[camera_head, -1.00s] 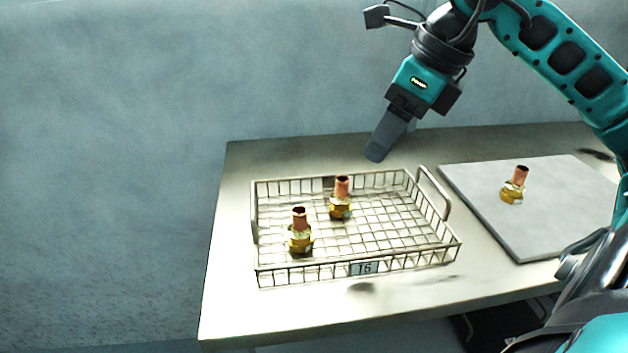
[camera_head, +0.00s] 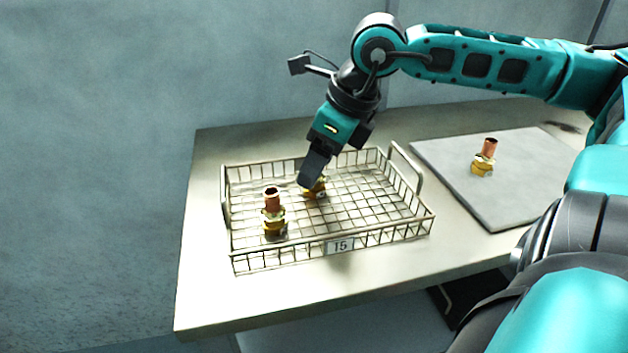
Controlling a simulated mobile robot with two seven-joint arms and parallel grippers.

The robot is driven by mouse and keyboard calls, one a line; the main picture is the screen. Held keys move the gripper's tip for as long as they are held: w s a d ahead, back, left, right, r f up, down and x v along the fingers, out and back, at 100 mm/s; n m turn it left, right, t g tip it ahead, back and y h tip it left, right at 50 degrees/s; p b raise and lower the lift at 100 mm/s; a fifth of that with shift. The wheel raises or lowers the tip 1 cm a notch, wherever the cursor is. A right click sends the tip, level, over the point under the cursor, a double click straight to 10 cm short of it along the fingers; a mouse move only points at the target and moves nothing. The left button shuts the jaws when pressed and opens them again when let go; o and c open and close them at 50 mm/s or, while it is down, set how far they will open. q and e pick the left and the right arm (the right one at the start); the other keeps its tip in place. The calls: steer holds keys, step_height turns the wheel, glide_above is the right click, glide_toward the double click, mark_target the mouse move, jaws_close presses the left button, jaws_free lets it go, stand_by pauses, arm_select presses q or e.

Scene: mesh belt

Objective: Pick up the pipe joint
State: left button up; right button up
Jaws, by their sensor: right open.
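My right gripper (camera_head: 311,173) reaches down into the wire basket, its fingers in front of the upper part of one pipe joint (camera_head: 317,190). That joint's brass base shows just below and right of the fingertips; its copper top is hidden. The gripper is open; whether it touches the joint I cannot tell. A second pipe joint (camera_head: 273,215), copper tube over a brass nut, stands upright in the basket's front left. A third pipe joint (camera_head: 484,160) stands upright on the grey board at the right. My left gripper is not in view.
The wire basket (camera_head: 378,238) has low mesh walls, raised handles at its left and right ends and a tag marked 15 (camera_head: 340,246). The grey board (camera_head: 500,205) lies right of it. The table (camera_head: 212,300) is bare at its front left. A wall stands behind.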

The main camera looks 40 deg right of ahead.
steer(key=shift+x, duration=1.05)
steer(key=shift+c, duration=0.2)
jaws_close()
steer(key=shift+r, duration=0.1)
